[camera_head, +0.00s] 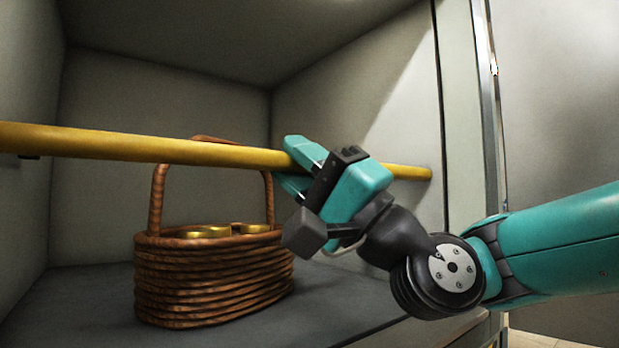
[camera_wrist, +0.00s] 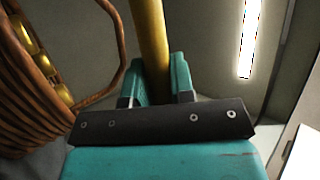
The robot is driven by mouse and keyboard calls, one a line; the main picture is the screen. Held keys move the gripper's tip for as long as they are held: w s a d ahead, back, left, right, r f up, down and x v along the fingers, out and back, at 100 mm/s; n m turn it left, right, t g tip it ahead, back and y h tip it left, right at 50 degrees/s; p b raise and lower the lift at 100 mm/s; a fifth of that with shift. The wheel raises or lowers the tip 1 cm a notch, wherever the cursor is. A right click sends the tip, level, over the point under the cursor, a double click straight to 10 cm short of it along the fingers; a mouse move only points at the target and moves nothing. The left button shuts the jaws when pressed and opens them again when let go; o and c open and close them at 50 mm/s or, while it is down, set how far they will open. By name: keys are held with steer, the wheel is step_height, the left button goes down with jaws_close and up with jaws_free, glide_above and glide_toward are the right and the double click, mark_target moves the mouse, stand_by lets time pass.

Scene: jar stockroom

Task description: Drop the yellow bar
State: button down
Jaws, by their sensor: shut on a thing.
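The yellow bar (camera_head: 130,146) runs level across the front of a grey compartment, from the left picture edge to the right wall. My gripper (camera_head: 292,160) is shut on the bar, right of its middle as seen in the head view. In the wrist view the bar (camera_wrist: 149,35) rises from between my teal fingers (camera_wrist: 160,85). In the head view the bar's right end lies close to the compartment's right side; I cannot tell if it touches. The left end is out of view.
A brown wicker basket (camera_head: 210,285) with a tall handle stands on the compartment floor (camera_head: 340,300) behind the bar. It holds gold-lidded jars (camera_head: 207,231). It also shows in the wrist view (camera_wrist: 25,118). The compartment's right wall (camera_head: 385,105) is close to my gripper.

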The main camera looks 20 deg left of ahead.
steer(key=shift+w+a+f+b, duration=0.1)
steer(key=shift+f+b, duration=0.5)
steer(key=shift+f, duration=0.15)
steer(key=shift+w+a+f+b, duration=0.1)
steer(key=shift+w+f+b, duration=0.05)
steer(key=shift+f+b, duration=0.55)
steer(key=shift+w+a+f+b, duration=0.1)
steer(key=shift+f+b, duration=0.35)
steer(key=shift+f, duration=0.55)
steer(key=c, duration=1)
jaws_free()
steer(key=shift+w, duration=0.1)
steer(key=b+v, duration=0.5)
steer(key=v, duration=0.2)
steer(key=shift+d, duration=0.2)
